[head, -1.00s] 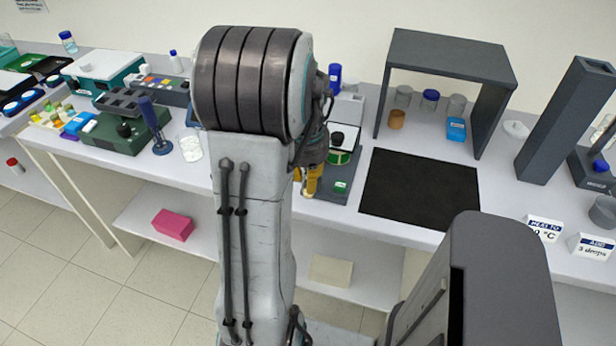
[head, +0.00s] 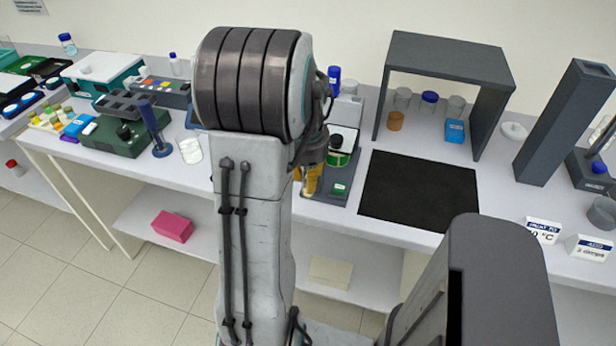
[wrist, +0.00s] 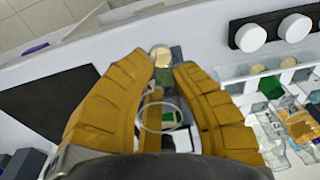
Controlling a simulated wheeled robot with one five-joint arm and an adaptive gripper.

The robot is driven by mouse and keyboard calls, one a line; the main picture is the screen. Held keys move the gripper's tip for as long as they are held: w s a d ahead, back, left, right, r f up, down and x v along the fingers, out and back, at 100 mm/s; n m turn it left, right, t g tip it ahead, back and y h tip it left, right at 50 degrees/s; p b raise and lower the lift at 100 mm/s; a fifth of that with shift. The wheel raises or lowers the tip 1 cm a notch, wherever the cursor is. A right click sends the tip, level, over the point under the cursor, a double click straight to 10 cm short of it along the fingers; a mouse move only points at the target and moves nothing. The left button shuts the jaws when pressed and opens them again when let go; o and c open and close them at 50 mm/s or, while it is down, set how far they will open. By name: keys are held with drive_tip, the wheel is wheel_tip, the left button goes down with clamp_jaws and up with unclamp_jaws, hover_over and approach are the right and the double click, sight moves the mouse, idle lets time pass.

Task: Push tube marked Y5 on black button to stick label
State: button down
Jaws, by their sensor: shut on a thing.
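My gripper (head: 312,182) shows as orange fingers, partly hidden by my arm, at the left side of a grey device. In the wrist view my gripper (wrist: 165,72) is shut on a clear tube (wrist: 160,117), whose round rim shows between the fingers. I cannot read a Y5 mark on it. The grey device (head: 352,170) carries a black round part (head: 337,141) over a green ring, and a small green patch (head: 340,189) near its front. I cannot tell whether the tube touches the device.
A black mat (head: 420,190) lies right of the device, with a dark grey shelf stand (head: 450,55) behind it. A tall grey block (head: 565,120) stands further right. A dark green rack unit (head: 125,133) and a blue post (head: 152,125) stand left of my arm.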

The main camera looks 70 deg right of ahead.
drive_tip(key=shift+a+r+p, duration=0.55)
drive_tip(key=shift+a+r, duration=0.4)
drive_tip(key=shift+r, duration=0.2)
drive_tip(key=shift+a+r+p, duration=0.55)
drive_tip(key=shift+a+r, duration=0.35)
drive_tip(key=shift+r, duration=0.2)
drive_tip(key=shift+s, duration=0.1)
